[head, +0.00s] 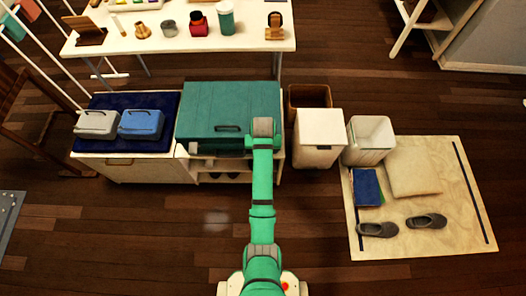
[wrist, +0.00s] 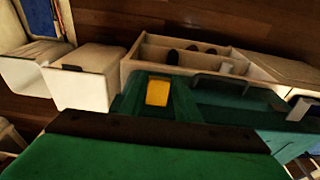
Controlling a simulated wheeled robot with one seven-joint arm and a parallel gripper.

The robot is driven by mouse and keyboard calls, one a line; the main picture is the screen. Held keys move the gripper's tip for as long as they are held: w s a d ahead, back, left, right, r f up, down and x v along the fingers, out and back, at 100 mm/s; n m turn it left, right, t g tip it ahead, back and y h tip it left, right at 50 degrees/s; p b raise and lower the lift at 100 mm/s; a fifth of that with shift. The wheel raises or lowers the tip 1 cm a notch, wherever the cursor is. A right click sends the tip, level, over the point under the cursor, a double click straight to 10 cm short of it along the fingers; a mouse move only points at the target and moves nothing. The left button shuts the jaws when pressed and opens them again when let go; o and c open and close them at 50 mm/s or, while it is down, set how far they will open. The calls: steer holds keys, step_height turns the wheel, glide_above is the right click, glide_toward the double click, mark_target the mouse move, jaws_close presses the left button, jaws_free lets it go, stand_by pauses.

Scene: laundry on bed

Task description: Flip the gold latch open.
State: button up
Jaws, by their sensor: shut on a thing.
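The gold latch (wrist: 157,92) shows as a small yellow block near one end of the teal chest (wrist: 265,112) in the wrist view. My gripper (wrist: 155,115) is right at the latch and shut on it; its fingers are hard to tell from the teal parts around them. In the head view the teal chest (head: 228,105) has its lid down, with a dark handle at its front edge. My arm reaches the chest's front right corner there and hides the latch and the gripper's jaws.
White bins (head: 320,135) stand close to the right of the chest. A low shelf with shoes (wrist: 190,50) lies below the chest's front. A bench with a blue cushion (head: 130,105) adjoins on the left. A table (head: 185,42) with several small items stands behind. Open floor lies in front.

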steer(key=o, duration=0.9)
steer(key=shift+o, duration=0.2)
step_height(320, 180, up, 11)
steer(key=s, duration=0.1)
steer(key=shift+s+f, duration=0.2)
steer(key=shift+s, duration=0.15)
